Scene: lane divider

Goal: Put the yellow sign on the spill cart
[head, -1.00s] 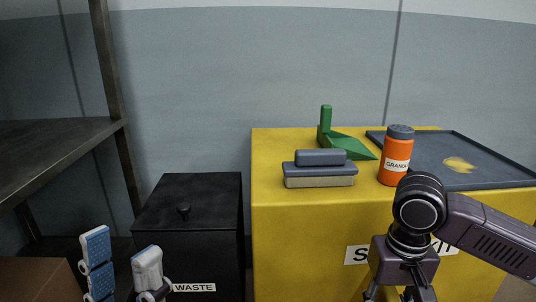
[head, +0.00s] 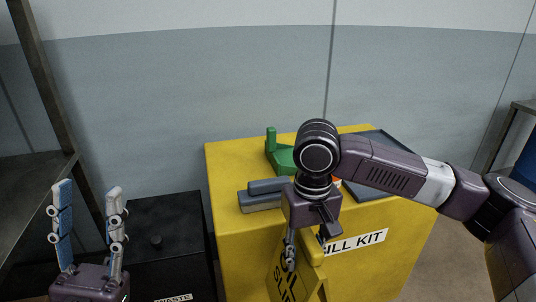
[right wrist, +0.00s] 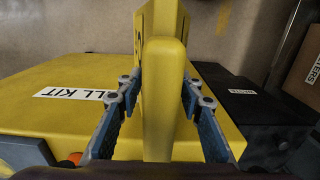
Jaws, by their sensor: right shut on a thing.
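The yellow sign (head: 285,286) has dark lettering and hangs from my right gripper (head: 306,256) in front of the spill cart. In the right wrist view its top edge (right wrist: 163,95) stands between the two fingers of my right gripper (right wrist: 158,88), which is shut on it. The spill cart (head: 235,180) is a yellow box with a SPILL KIT label, partly hidden by my right arm. My left gripper (head: 90,232) is open and empty at the lower left, in front of the black waste bin.
On the cart top stand a grey block (head: 262,196), a green dustpan-like piece (head: 281,157) and a dark tray (head: 378,192). The orange bottle is almost hidden behind my right arm. The black waste bin (head: 165,225) stands left of the cart; a metal shelf (head: 40,90) is further left.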

